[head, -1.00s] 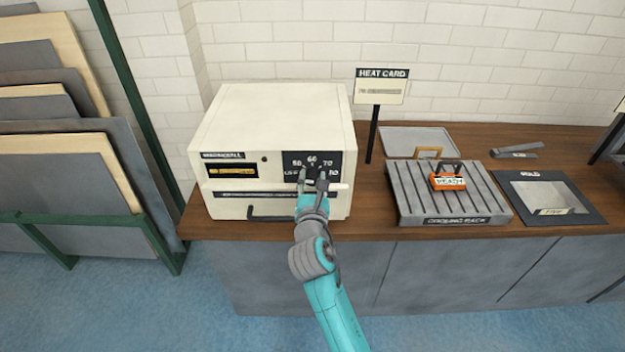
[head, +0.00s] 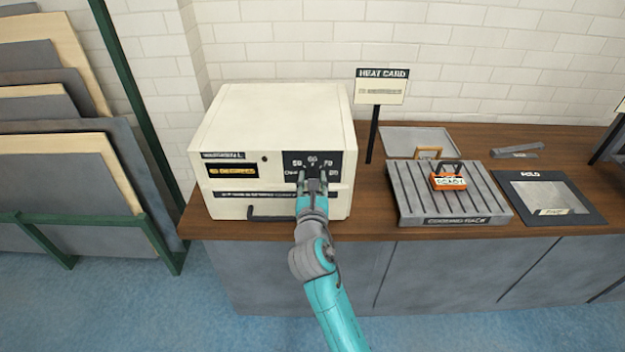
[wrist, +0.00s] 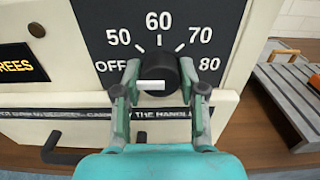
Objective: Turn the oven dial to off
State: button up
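The oven (head: 275,110) is a cream box on the left of the counter. Its black dial panel (wrist: 100,35) is marked OFF, 50, 60, 70 and 80, with OFF at the left. The round black dial (wrist: 160,73) sits at the panel's lower middle. A white bar on the dial lies level, its outer end to the left, toward the OFF side. My gripper (head: 312,174) is at the dial, and in the wrist view my gripper (wrist: 159,80) has one finger close against each side of it. Exact finger contact is hard to see.
The heat card sign (head: 382,87) stands right of the oven. The oven's dark handle (wrist: 75,153) is low on the left.

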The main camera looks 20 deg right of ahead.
jog(key=shift+o, duration=1.2)
jog(key=shift+s, duration=0.1)
jog(key=v, duration=1.1)
jog(key=shift+s, duration=0.35)
jog(key=shift+a, duration=0.15)
